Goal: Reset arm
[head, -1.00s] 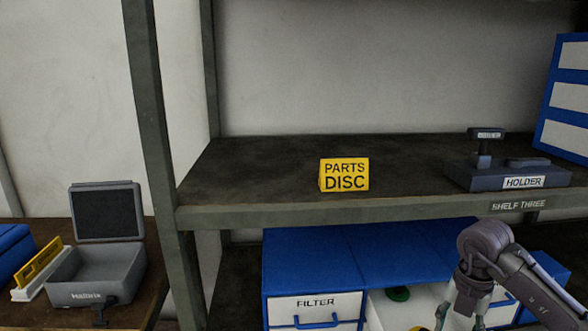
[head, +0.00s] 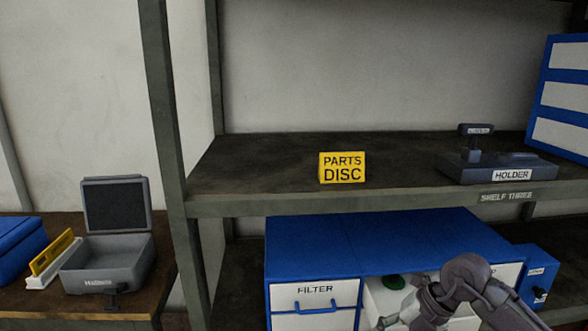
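My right arm (head: 466,281) comes in from the lower right, in front of the blue cabinet under the shelf. Its gripper is mostly cut off by the bottom edge, so its fingers cannot be made out. My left arm and gripper are not in view.
A yellow PARTS DISC sign (head: 342,168) and a dark HOLDER stand (head: 505,168) sit on the shelf (head: 260,180). An open grey case (head: 110,258) sits on the left table.

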